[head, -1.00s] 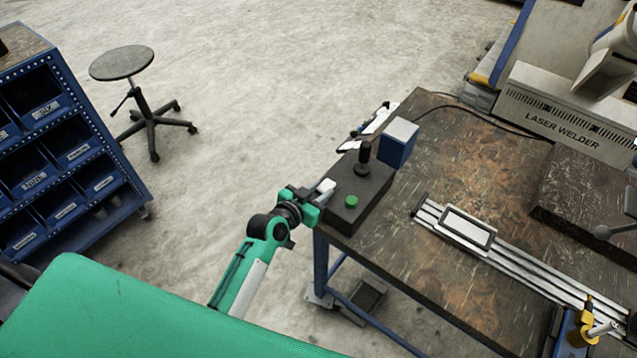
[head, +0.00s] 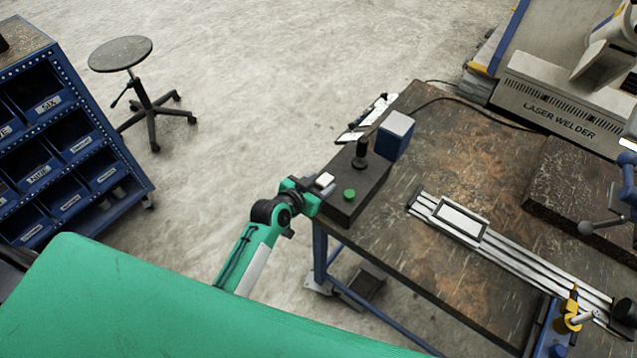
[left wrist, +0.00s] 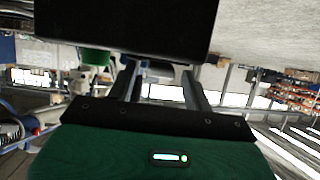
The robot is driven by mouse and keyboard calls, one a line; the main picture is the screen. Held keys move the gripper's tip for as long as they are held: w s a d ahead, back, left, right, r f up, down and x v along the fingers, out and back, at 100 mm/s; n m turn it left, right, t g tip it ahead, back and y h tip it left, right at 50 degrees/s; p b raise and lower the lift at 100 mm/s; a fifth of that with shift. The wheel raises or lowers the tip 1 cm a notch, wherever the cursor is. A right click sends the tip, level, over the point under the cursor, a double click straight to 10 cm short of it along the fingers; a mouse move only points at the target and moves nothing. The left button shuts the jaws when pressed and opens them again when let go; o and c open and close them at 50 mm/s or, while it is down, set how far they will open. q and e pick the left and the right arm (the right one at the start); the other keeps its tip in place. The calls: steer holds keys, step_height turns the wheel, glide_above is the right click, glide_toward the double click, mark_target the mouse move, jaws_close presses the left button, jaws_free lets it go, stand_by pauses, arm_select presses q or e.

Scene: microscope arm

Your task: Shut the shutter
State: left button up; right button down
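A dark control box (head: 352,204) sits on the near-left corner of the workbench. It has a green button (head: 349,194) and an upright black knob (head: 360,155) on top. I cannot tell which part is the shutter. My left gripper (head: 318,187) is at the left side of the box, with a small pale piece (head: 325,180) at its tip. In the left wrist view, its two fingers (left wrist: 158,75) stand apart. The box (left wrist: 125,25) hides their tips, and the button (left wrist: 95,60) shows at left. Contact is unclear. My right gripper is not seen.
A blue and white block (head: 396,136) stands behind the knob. A metal rail with a framed plate (head: 461,221) crosses the workbench (head: 400,240). A laser welder (head: 550,110) stands at back right, a stool (head: 121,53) on open floor, and a blue bin rack (head: 70,140) at left.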

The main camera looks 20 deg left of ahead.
arm_select(q)
steer(key=b+v, duration=0.2)
steer(key=v, duration=1.1)
steer(key=shift+s+b, duration=0.4)
steer(key=shift+a, duration=0.15)
